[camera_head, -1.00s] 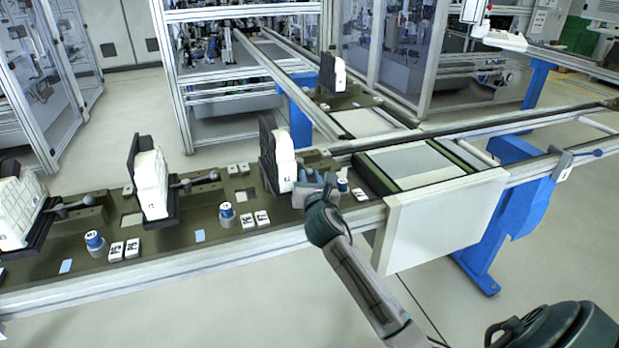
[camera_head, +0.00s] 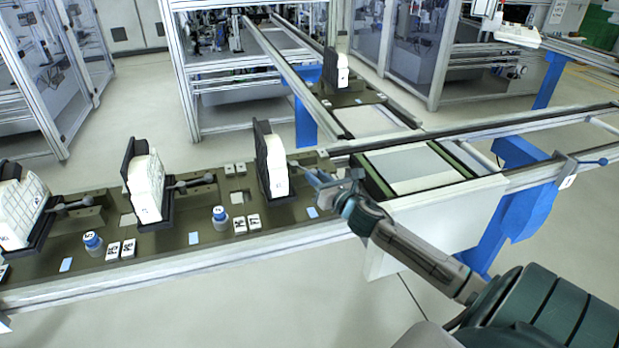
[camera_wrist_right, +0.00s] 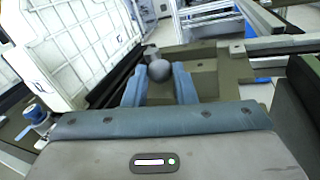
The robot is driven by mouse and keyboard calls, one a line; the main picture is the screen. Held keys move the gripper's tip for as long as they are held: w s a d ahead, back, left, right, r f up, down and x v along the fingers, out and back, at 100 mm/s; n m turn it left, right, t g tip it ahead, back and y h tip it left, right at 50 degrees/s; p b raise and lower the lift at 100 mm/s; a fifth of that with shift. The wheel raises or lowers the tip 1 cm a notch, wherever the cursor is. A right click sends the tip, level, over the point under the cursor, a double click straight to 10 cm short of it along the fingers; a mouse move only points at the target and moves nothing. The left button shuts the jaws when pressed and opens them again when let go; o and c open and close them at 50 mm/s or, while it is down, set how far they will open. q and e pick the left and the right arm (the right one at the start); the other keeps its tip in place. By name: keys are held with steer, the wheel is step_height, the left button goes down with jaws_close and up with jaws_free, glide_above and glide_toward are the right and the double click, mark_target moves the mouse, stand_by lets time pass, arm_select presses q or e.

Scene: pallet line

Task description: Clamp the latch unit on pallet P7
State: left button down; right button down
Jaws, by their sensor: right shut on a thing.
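The white latch unit (camera_head: 277,165) stands upright in a black holder (camera_head: 263,150) on the rightmost pallet of the near line. It fills the upper left of the right wrist view (camera_wrist_right: 70,45). My right gripper (camera_head: 316,177) is just right of the unit. Its blue fingers (camera_wrist_right: 160,85) are shut on the dark ball knob (camera_wrist_right: 159,70) of the clamp lever beside the unit. The lever is mostly hidden behind the gripper in the head view. I cannot read the pallet's number. My left gripper is not in view.
Two similar white units (camera_head: 147,187) (camera_head: 20,212) with ball-ended levers stand on pallets to the left. Blue-capped posts (camera_head: 219,214) and white label blocks (camera_head: 247,223) line the near side. Another unit (camera_head: 342,72) stands on the far branch. The conveyor's front rail (camera_head: 200,257) runs below my right arm.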

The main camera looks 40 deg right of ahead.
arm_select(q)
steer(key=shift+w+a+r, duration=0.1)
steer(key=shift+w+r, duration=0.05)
arm_select(e)
steer(key=shift+d+y, duration=0.15)
steer(key=shift+y, duration=0.15)
steer(key=c, duration=1.5)
jaws_free()
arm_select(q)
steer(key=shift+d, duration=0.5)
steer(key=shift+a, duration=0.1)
